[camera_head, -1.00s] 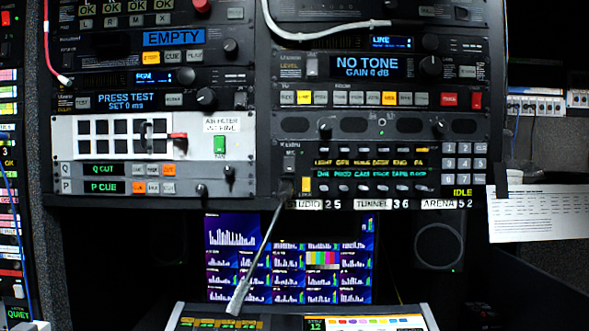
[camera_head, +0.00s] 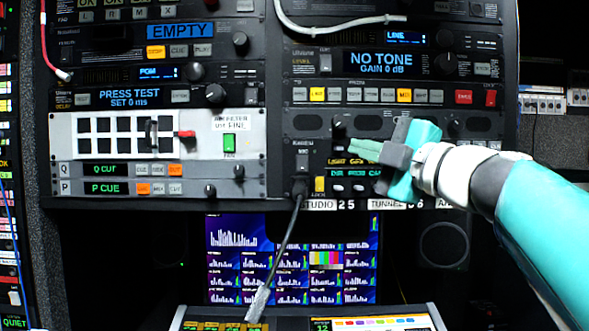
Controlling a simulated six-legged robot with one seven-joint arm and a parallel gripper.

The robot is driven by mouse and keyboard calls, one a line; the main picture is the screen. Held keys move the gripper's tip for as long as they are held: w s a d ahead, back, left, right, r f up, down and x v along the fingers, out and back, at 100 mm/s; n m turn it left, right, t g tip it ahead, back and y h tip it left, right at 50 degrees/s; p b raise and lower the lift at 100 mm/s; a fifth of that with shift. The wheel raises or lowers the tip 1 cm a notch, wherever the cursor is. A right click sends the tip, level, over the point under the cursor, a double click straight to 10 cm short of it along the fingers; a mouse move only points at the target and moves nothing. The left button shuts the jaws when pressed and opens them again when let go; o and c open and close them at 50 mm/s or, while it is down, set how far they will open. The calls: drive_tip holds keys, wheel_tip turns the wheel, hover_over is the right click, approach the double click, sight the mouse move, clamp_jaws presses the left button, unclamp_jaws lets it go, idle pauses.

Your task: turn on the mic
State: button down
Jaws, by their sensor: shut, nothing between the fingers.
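The intercom panel (camera_head: 290,150) is in the lower part of the right rack. A dark switch (camera_head: 303,162) sits at its left end under a small label that seems to read MIC; its setting is too small to tell. Below it a gooseneck microphone (camera_head: 284,237) plugs into the panel and hangs down toward the desk. A yellow button (camera_head: 320,184) is just right of the plug. My gripper (camera_head: 352,152) is shut and empty, its green fingertips pointing left, in front of the panel and right of the switch. My gripper and arm hide the panel's right part.
A white cable (camera_head: 335,34) droops across the upper right rack. The left rack holds a white panel with a red lever (camera_head: 187,134) and a green button (camera_head: 229,143). Monitors (camera_head: 230,268) and a control desk (camera_head: 430,318) are below. The space left of my fingertips looks clear.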

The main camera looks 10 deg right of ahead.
sight(312, 169)
drive_tip(key=shift+s+a+f+n+g+y, duration=0.2)
drive_tip(key=shift+f+n+g, duration=0.45)
drive_tip(key=shift+n+g, duration=0.35)
drive_tip(key=shift+s+a+f+n+g+y, duration=0.1)
drive_tip(key=shift+s+a+f+n+g, duration=0.1)
drive_tip(key=shift+f+n+g, duration=0.7)
drive_tip(key=shift+a+r+g, duration=0.1)
drive_tip(key=shift+r+g, duration=0.2)
drive_tip(key=shift+r, duration=0.05)
drive_tip(key=shift+w, duration=0.1)
drive_tip(key=x, duration=0.4)
drive_tip(key=w+d+x, duration=0.1)
drive_tip(key=x, duration=0.3)
drive_tip(key=d+x, duration=0.1)
drive_tip(key=x, duration=0.3)
drive_tip(key=shift+w, duration=0.55)
